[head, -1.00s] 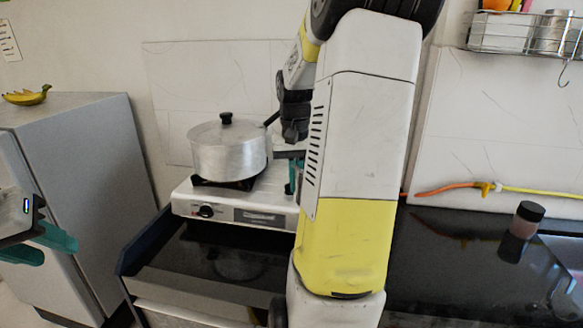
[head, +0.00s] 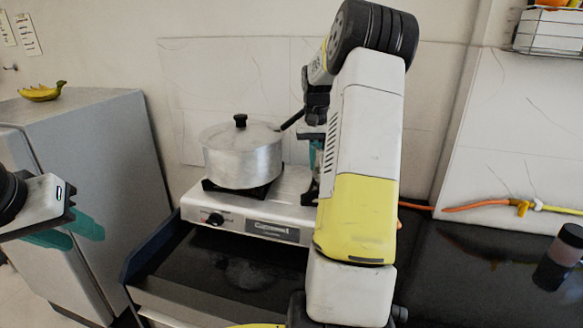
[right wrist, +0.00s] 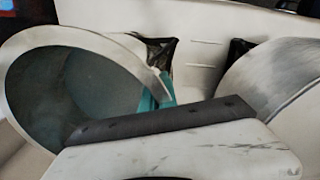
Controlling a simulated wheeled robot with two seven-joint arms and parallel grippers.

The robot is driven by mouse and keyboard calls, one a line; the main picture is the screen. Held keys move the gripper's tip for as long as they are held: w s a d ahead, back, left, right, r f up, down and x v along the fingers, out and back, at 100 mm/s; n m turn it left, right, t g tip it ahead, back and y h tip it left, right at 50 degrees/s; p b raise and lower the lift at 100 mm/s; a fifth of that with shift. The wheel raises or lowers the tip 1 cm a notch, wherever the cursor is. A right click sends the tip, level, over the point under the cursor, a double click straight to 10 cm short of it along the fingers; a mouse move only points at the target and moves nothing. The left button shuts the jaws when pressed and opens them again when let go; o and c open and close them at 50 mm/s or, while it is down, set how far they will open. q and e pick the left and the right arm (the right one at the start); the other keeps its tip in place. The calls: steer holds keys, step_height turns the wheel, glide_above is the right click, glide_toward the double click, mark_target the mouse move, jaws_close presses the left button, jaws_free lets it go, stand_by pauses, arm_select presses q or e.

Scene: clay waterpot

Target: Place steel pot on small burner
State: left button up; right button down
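A lidded metal pot (head: 242,165) with a black knob and a long dark handle stands upright on the left burner of the white two-burner stove (head: 240,222). Its curved metal side also shows in the right wrist view (right wrist: 285,80). An open pot (right wrist: 70,95) with a pale rim is at the left of that view, close to the other burner grate. My right gripper (head: 316,157) is beside the stove's right part, mostly hidden by my arm. One teal finger is against that open pot's rim; its grip is unclear. My left gripper (head: 72,232) is open and empty at the left.
A grey fridge (head: 105,115) with bananas (head: 40,91) on top stands at the left. A dark counter (head: 460,265) holds a small jar (head: 560,255) at the right. An orange hose (head: 475,206) runs along the wall. A wire rack (head: 548,32) hangs at upper right.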

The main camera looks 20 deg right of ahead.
steer(key=shift+w+d+f, duration=0.1)
steer(key=shift+w+d, duration=0.2)
steer(key=shift+w, duration=0.2)
steer(key=shift+w+d, duration=0.25)
steer(key=shift+w, duration=0.25)
steer(key=shift+f, duration=1.7)
steer(key=shift+f, duration=0.15)
steer(key=c, duration=1.7)
jaws_free()
